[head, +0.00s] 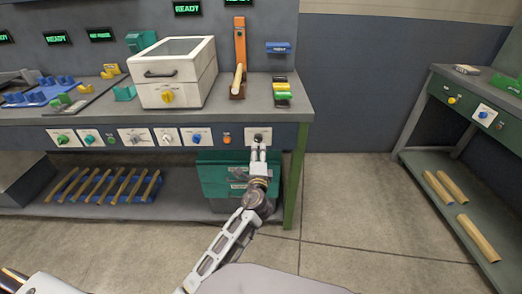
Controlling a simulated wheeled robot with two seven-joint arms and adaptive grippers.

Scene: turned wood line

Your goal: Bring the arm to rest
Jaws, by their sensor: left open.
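My left arm reaches up from the bottom of the head view. Its gripper (259,146) is at the front panel of the workbench (225,118), just below a small switch plate (258,133) near the bench's right end. The gripper is open, and I see nothing between its fingers. I cannot tell whether the fingertips touch the plate. My right gripper is not in view.
A white box with a glass lid (177,72) and an orange stand (239,55) are on the bench. A second bench (455,100) stands at the right. The floor between is clear.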

